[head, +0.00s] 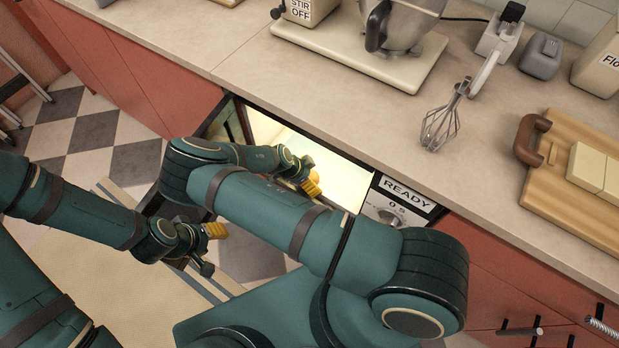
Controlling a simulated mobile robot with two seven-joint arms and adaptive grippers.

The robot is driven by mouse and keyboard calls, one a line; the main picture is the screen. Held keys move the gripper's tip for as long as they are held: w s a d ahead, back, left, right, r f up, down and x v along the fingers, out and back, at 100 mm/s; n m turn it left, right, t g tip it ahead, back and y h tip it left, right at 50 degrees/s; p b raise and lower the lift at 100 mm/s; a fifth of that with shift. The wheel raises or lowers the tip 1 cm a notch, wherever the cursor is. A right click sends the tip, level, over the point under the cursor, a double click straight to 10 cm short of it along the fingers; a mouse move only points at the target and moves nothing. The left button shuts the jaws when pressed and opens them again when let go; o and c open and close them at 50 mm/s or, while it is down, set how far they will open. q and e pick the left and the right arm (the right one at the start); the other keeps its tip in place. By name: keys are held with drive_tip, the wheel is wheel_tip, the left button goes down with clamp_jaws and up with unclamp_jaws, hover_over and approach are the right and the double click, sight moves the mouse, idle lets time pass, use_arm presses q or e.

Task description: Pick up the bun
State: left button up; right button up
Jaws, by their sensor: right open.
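A small rounded yellow-orange shape, apparently the bun (314,173), sits in the lit microwave (352,186) below the counter. It is mostly hidden by my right gripper (304,178), which reaches into the opening. The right gripper is open with its yellow finger pad right beside the bun; whether they touch I cannot tell. My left gripper (213,250) is open and empty, lower left, over the floor in front of the cabinets.
The microwave's panel (402,203) reads READY and 0 S. On the counter (340,110) are a mixer (390,35), a whisk (441,122), a grey block (540,57) and a wooden board (545,195) with pale blocks (587,167). The counter edge overhangs the opening.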

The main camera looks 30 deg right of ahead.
drive_tip(key=c, duration=1.3)
drive_tip(key=shift+r, duration=0.1)
